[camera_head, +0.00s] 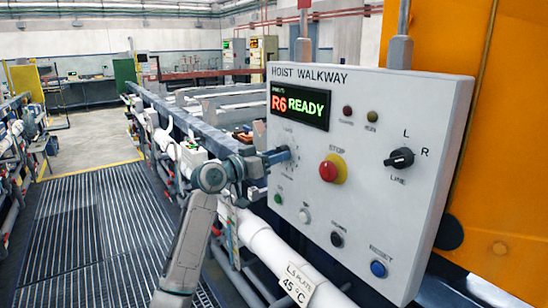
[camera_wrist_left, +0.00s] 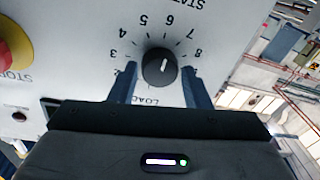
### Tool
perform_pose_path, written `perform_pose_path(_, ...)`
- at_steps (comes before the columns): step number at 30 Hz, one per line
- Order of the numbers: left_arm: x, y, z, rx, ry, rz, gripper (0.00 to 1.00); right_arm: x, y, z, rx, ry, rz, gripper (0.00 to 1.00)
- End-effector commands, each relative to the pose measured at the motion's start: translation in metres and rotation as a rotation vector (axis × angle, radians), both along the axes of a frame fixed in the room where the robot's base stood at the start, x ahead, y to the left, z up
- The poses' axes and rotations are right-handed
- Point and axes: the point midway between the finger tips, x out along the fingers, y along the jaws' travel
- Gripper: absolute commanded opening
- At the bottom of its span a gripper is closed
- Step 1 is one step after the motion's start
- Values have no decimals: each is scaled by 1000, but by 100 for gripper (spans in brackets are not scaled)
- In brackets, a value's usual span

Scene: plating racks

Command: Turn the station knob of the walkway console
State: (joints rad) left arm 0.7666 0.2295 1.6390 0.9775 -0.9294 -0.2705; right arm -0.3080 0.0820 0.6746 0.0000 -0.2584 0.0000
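The walkway console (camera_head: 385,105) is a light grey panel labelled HOIST WALKWAY. Its display (camera_head: 300,105) reads "R6 READY". The station knob (camera_wrist_left: 160,66) is round and black with a white mark, ringed by numbers. In the left wrist view, which is upside down, the mark points up, roughly towards 6. In the left wrist view my left gripper (camera_wrist_left: 159,88) is open, one blue finger on each side of the knob, with narrow gaps showing. My right gripper is not in view.
A red stop button (camera_head: 328,171) on a yellow base sits right of the dial. A black LINE selector (camera_head: 400,158), a blue reset button (camera_head: 378,268) and small buttons share the panel. A white pipe (camera_head: 265,240) runs below. Grated walkway (camera_head: 95,235) lies clear at left.

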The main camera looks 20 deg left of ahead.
Motion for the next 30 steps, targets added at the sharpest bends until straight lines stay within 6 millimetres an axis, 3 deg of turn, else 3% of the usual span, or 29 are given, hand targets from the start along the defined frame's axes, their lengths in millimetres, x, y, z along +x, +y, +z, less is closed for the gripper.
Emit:
perform_pose_path(2,0,0,0,0,0,0,58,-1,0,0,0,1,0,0)
perform_pose_path(14,-7,6,-2,1,-2,1,58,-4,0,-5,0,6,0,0)
perform_pose_path(22,-50,35,-7,6,-1,3,58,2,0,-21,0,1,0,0)
perform_pose_path(30,-81,56,-6,3,-1,2,58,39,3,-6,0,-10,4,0)
